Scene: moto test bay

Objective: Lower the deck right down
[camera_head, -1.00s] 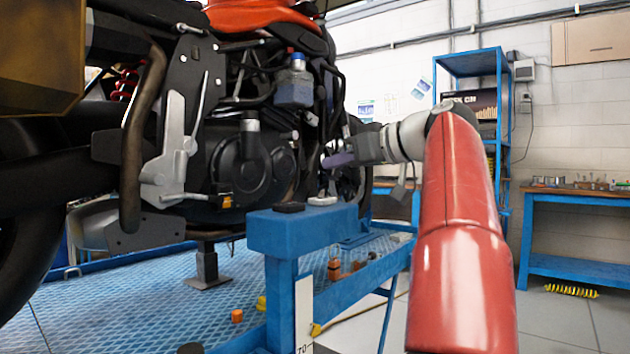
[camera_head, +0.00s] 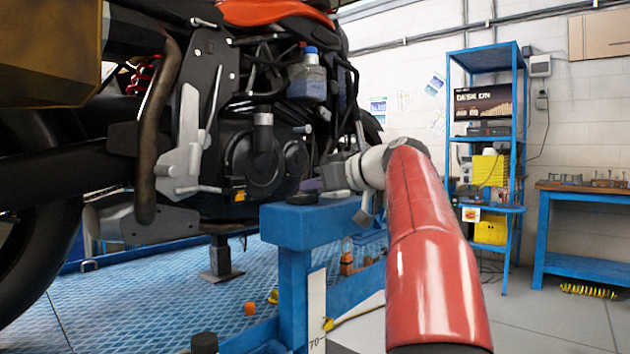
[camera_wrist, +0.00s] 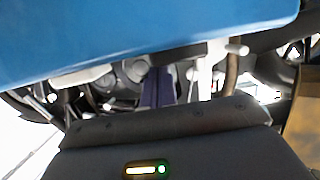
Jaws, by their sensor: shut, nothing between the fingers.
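The deck (camera_head: 140,300) is a blue diamond-plate platform beneath the motorcycle. A blue post with a box-shaped head (camera_head: 315,225) stands at its near edge, with a round black button (camera_head: 302,198) on top. The post's other, pale button is hidden behind my gripper. A white scale (camera_head: 316,310) on the post reads 70 near its foot, beside a yellow pointer (camera_head: 328,324). My gripper (camera_head: 311,185), with purple fingers, is shut and empty just behind the post head's top; contact cannot be told. In the wrist view the fingers (camera_wrist: 157,88) lie close together below the blue post head (camera_wrist: 130,35).
The motorcycle (camera_head: 255,150) stands over the deck on the left. A blue shelf (camera_head: 487,140) and a blue workbench (camera_head: 585,225) stand along the back wall.

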